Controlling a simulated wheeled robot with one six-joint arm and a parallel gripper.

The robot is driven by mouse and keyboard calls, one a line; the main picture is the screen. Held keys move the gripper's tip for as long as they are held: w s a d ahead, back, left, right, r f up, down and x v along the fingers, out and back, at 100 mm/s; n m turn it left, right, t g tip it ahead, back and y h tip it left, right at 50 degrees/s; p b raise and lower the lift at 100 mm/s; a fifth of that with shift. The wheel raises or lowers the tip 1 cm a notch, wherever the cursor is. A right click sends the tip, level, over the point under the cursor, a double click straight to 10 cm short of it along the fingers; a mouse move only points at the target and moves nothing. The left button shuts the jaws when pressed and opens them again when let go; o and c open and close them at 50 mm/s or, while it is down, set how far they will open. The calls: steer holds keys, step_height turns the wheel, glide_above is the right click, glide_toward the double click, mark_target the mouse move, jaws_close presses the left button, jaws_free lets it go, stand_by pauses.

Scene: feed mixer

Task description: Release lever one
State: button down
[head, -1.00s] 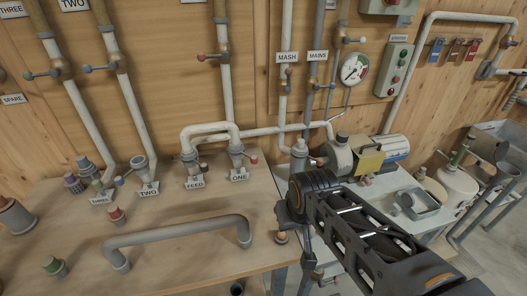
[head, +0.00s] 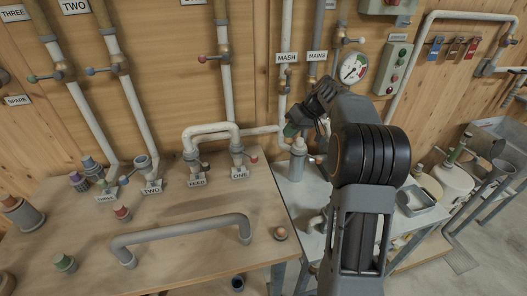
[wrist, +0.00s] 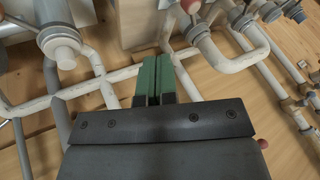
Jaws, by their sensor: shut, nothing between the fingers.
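The fitting over the ONE label (head: 239,172) stands at the right end of the wooden bench, with a small red-knobbed lever (head: 253,160) on its right side. Another lever with a red ball (head: 202,58) points left from the vertical pipe above; that pipe's label is out of view. My gripper (head: 290,131) is right of both, over the grey upright fitting beside the bench. Its green fingers are together and empty. In the wrist view the shut fingers (wrist: 154,80) point towards white pipes; a red knob (wrist: 190,5) shows at the top edge, but I cannot tell which lever it belongs to.
The looped white pipe (head: 210,128) joins the FEED and ONE fittings. A grey bent pipe (head: 180,231) lies across the bench front. The MASH and MAINS pipes and a gauge (head: 354,67) are close to my arm. Open air lies above the bench.

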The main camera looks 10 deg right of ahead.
mark_target(249, 156)
steer(key=shift+w+d, duration=0.2)
steer(key=shift+w, duration=0.05)
steer(key=shift+f, duration=0.1)
steer(key=w+a+f+p, duration=0.1)
steer(key=a+f+p, duration=0.1)
steer(key=a+f, duration=0.7)
steer(key=shift+w+p, duration=0.2)
steer(key=shift+p, duration=0.1)
stand_by(0.5)
